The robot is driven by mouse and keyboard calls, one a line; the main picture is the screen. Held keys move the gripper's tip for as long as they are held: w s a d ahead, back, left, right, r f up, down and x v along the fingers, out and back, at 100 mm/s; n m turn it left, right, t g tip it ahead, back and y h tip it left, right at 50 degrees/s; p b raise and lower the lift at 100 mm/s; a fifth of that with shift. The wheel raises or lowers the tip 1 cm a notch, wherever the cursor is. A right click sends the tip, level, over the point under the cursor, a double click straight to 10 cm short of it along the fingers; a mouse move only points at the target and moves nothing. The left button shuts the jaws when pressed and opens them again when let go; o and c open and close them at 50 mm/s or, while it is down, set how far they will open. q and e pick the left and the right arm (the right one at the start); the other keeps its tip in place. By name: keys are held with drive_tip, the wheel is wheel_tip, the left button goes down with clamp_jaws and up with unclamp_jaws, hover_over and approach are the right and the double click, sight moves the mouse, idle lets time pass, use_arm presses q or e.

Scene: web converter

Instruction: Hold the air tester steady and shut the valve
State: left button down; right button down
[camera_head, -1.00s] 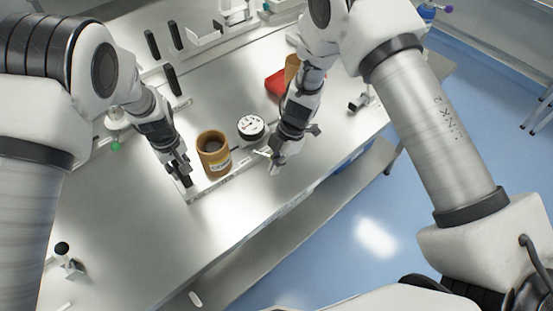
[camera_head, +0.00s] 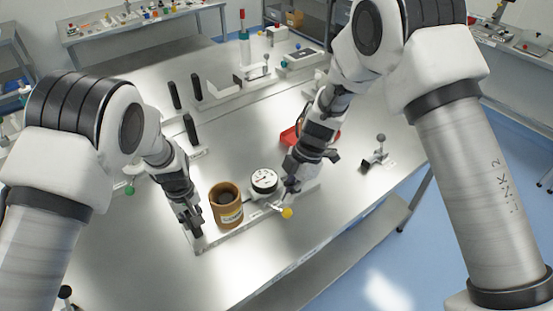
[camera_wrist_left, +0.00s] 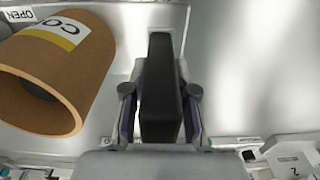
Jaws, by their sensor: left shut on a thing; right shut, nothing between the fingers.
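The air tester is a pale base plate (camera_head: 235,236) carrying a brown cylinder (camera_head: 226,208) with a yellow-white label and a round white gauge (camera_head: 264,181). My left gripper (camera_head: 194,225) is at the plate's left end. In the left wrist view it is shut on an upright black handle (camera_wrist_left: 160,92), with the brown cylinder (camera_wrist_left: 75,75) beside it. The valve lever with a yellow knob (camera_head: 287,213) sticks out past the plate's right front. My right gripper (camera_head: 290,188) is shut and empty just above the knob; whether it touches the lever I cannot tell.
A red tray (camera_head: 289,137) lies partly hidden behind my right arm. A small lever stand (camera_head: 376,155) is at the right. Black upright handles (camera_head: 190,129) and white holders stand farther back. The steel table (camera_head: 130,260) is clear at the front left.

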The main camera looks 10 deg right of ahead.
use_arm(q)
drive_tip(key=shift+s+f, duration=0.3)
drive_tip(key=shift+s, duration=0.05)
drive_tip(key=shift+w+p, duration=0.1)
drive_tip(key=shift+p, duration=0.2)
drive_tip(key=c, duration=0.8)
unclamp_jaws()
drive_tip(key=shift+c, duration=0.2)
drive_tip(key=shift+w+r, duration=0.1)
drive_tip(key=shift+w, duration=0.2)
